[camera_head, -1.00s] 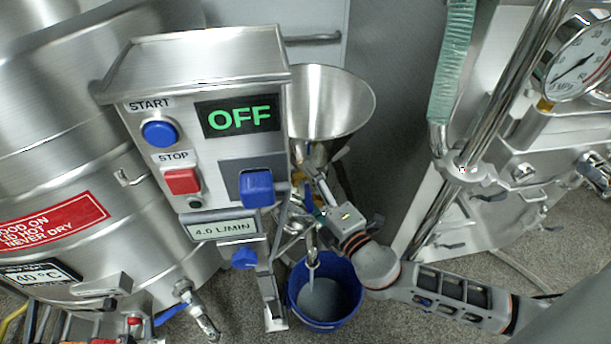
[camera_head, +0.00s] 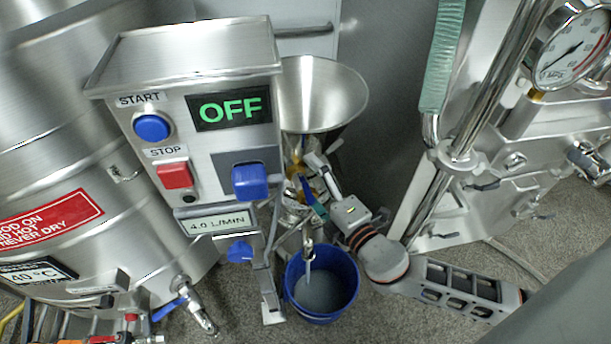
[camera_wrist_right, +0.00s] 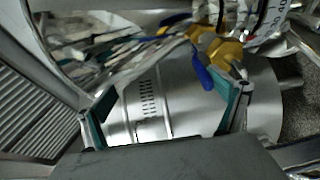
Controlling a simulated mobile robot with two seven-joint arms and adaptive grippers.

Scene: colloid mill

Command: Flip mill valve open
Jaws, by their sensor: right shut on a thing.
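The steel mill stands under the funnel hopper (camera_head: 322,95), right of the control box. In the right wrist view its steel cylinder (camera_wrist_right: 180,95) with slotted markings fills the space between my fingers. A blue lever handle (camera_wrist_right: 203,74) beside a yellow part (camera_wrist_right: 222,48) reaches down to the inner side of the right-hand finger. My right gripper (camera_head: 320,187) is at the mill below the hopper, its teal-padded fingers (camera_wrist_right: 167,110) spread around this spot. It is shut on the blue lever handle, though the contact itself is partly hidden. My left gripper is out of view.
The control box (camera_head: 188,125) reads OFF, with a blue START button (camera_head: 152,127) and red STOP button (camera_head: 174,175). A blue bucket (camera_head: 322,318) with grey contents stands under the spout. A steel tank is left; a machine with a gauge (camera_head: 572,45) is right.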

